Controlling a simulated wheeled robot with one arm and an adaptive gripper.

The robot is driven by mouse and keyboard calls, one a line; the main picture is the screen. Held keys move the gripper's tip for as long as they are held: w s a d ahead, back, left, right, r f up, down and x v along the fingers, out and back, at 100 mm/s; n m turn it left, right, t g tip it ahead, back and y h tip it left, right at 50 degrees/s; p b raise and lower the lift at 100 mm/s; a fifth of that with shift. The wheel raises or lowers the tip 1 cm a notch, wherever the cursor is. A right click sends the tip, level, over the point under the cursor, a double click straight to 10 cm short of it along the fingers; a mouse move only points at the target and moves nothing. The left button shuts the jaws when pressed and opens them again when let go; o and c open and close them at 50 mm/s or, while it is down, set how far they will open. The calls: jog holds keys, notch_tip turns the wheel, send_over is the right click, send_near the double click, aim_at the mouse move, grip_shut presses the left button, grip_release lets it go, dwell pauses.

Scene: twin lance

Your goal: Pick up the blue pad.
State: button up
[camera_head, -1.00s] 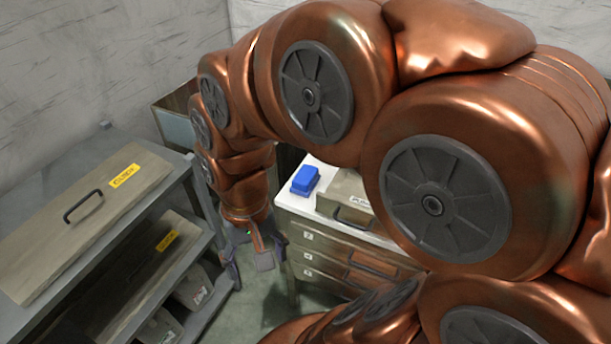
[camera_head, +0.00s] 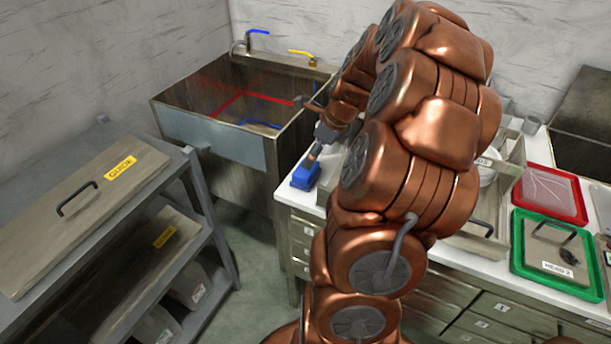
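The blue pad (camera_head: 304,177) is a small blue block lying on the left end of the white countertop (camera_head: 285,190). My gripper (camera_head: 305,130) is above and behind it, by the sink's right side. Its grey fingers look spread apart, one high over the sink and one low, close to the top of the pad. I cannot tell whether the low finger touches the pad. Nothing shows between the fingers. My copper arm hides the counter just to the right of the pad.
A steel sink (camera_head: 215,137) with blue and yellow taps stands behind left. Right on the counter are a red tray (camera_head: 552,192) and a green tray (camera_head: 518,255). Floor shows between shelf and drawers.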

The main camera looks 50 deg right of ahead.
aim_at(306, 173)
jog(key=shift+d+f, duration=0.2)
jog(key=shift+f, duration=0.05)
jog(key=shift+p+x, duration=1)
jog(key=shift+x, duration=2.65)
jog(key=shift+w+d, duration=0.15)
jog(key=shift+c, duration=0.3)
jog(key=c, duration=0.9)
